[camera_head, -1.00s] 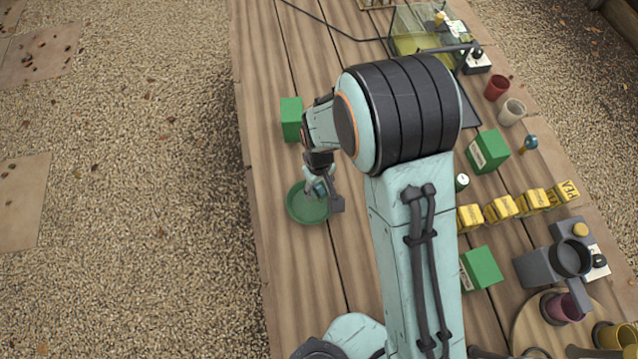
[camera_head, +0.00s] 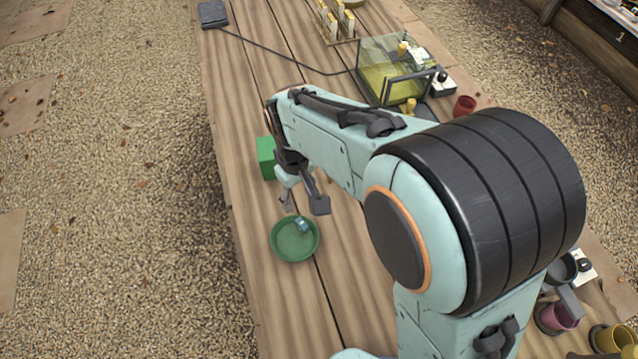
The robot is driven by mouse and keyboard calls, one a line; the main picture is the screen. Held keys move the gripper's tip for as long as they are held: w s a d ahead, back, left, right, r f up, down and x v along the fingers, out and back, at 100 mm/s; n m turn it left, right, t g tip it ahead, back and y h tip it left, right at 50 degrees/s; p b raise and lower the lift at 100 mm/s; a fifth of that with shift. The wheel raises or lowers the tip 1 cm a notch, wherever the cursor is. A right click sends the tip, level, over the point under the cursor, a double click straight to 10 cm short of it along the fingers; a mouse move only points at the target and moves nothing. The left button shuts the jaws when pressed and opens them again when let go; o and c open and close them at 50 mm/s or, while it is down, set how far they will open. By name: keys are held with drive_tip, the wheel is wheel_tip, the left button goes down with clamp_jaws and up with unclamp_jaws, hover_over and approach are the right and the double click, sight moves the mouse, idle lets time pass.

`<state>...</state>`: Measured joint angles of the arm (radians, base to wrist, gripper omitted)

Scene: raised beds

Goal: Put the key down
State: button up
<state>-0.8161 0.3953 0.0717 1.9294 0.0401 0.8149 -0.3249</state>
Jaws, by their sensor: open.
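A round green dish (camera_head: 287,244) lies on the wooden table near its left edge. A small blue-grey piece (camera_head: 302,225) lies in it, toward its upper right rim; it seems to be the key, though its shape is too small to make out. My gripper (camera_head: 303,203) is open and empty just above and behind the dish, apart from the blue-grey piece. A green block (camera_head: 266,158) stands beside my wrist, partly hidden by it.
My arm hides much of the table's right side. A glass tank (camera_head: 385,85), a red cup (camera_head: 464,107) and a card rack (camera_head: 336,25) stand farther back. A cable (camera_head: 285,57) crosses the far boards. Boards in front of the dish are clear.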

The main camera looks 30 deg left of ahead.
drive_tip(key=d+r+m, duration=0.4)
drive_tip(key=d+r, duration=0.2)
drive_tip(key=d, duration=0.5)
drive_tip(key=s+d+r+m, duration=0.1)
drive_tip(key=s+d+m, duration=0.3)
drive_tip(key=d, duration=0.3)
drive_tip(key=s+d+r+m, duration=0.1)
drive_tip(key=s+d+m, duration=0.3)
drive_tip(key=s+d, duration=0.2)
drive_tip(key=shift+s+d+r+y, duration=0.25)
drive_tip(key=shift+d+y, duration=0.15)
drive_tip(key=shift+d, duration=0.45)
drive_tip(key=o, duration=0.5)
drive_tip(key=shift+m, duration=0.3)
